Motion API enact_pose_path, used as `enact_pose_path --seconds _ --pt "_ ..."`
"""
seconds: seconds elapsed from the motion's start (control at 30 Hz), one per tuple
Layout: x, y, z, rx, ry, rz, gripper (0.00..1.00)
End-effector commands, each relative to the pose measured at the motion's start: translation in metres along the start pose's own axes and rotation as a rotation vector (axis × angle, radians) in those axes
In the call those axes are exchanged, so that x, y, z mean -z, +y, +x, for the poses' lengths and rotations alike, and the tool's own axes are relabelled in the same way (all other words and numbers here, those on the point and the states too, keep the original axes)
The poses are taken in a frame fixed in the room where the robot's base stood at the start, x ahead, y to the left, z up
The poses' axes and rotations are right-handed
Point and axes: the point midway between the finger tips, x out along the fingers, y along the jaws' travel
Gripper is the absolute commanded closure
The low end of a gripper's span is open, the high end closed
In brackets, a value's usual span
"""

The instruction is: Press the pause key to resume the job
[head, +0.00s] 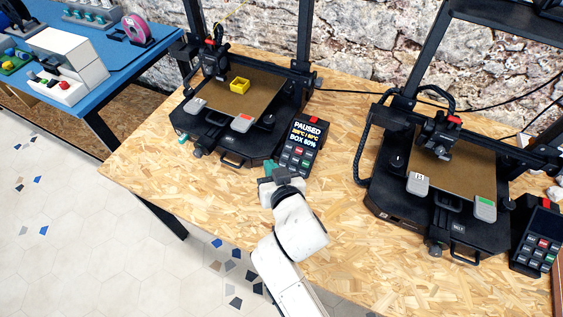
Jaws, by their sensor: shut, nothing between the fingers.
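A black control box (302,146) stands on the wooden bench at the right front corner of the left printer (233,114). Its screen (307,131) reads PAUSED with a temperature line and BOX 60%. Below the screen is a keypad (294,157) with several small keys, one red; their labels are too small to read. A yellow open box print (239,86) sits on the left printer's bed. My gripper (269,174) is shut and empty, just left of and in front of the keypad's lower edge. I cannot tell its height above the bench.
A second printer (437,195) stands at right with its own control box (537,237). A blue table (90,85) holds a grey machine and a pink spool at far left. The bench's front (360,240) is clear.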

Motion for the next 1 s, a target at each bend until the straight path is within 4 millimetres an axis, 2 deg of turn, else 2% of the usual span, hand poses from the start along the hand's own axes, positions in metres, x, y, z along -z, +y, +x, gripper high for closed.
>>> enact_pose_path --seconds 0.23,0.7,1.0 --pt "-0.009 0.008 0.011 -0.001 0.000 0.001 1.00" --pt "-0.039 0.038 0.052 -0.002 0.000 0.000 1.00" --pt "-0.045 0.045 0.061 -0.001 0.000 -0.001 1.00"
